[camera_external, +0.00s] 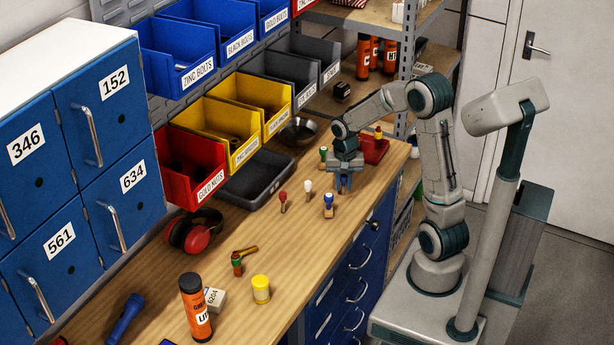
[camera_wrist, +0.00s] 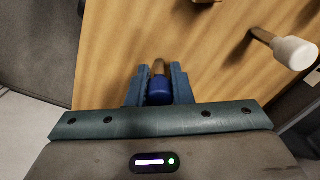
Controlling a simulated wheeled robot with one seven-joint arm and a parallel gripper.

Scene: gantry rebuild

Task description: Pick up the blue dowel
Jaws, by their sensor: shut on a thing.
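My gripper (camera_external: 345,186) is over the workbench, near its front edge, with its fingers pointing down. In the wrist view, my gripper (camera_wrist: 159,85) is shut on the blue dowel (camera_wrist: 159,92), which has a dark blue head and a wooden shaft. The dowel sits between both fingers.
A white-headed peg (camera_external: 307,187) and a red-headed peg (camera_external: 283,197) stand to the left. A green-topped peg (camera_external: 323,152) is close behind my gripper. A red tray (camera_external: 378,153) stands behind right. Bare wood (camera_external: 260,230) lies in front.

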